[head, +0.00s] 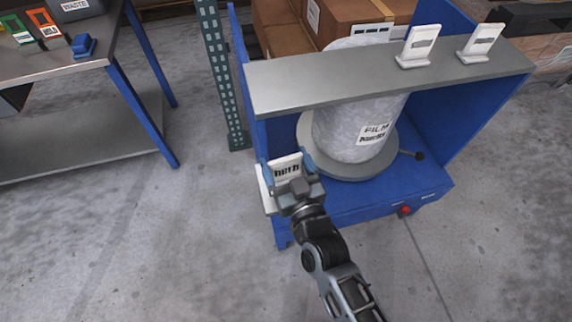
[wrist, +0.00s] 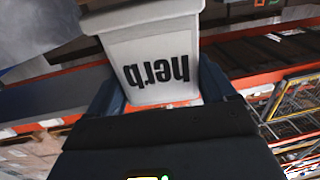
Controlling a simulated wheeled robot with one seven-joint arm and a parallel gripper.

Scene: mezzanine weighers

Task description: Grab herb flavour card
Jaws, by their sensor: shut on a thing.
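The herb flavour card (head: 286,168) is a white card with dark "herb" lettering. It is at the left front side of the blue film machine (head: 350,212). My gripper (head: 288,180) is shut on the card. In the wrist view the card (wrist: 155,60) sits between my two fingers (wrist: 160,95), with its lettering upside down.
A grey shelf (head: 380,78) tops the machine and carries two white card stands (head: 418,46) (head: 482,42). A large film roll (head: 355,115) stands below. A grey table (head: 60,62) with coloured cards is at the left.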

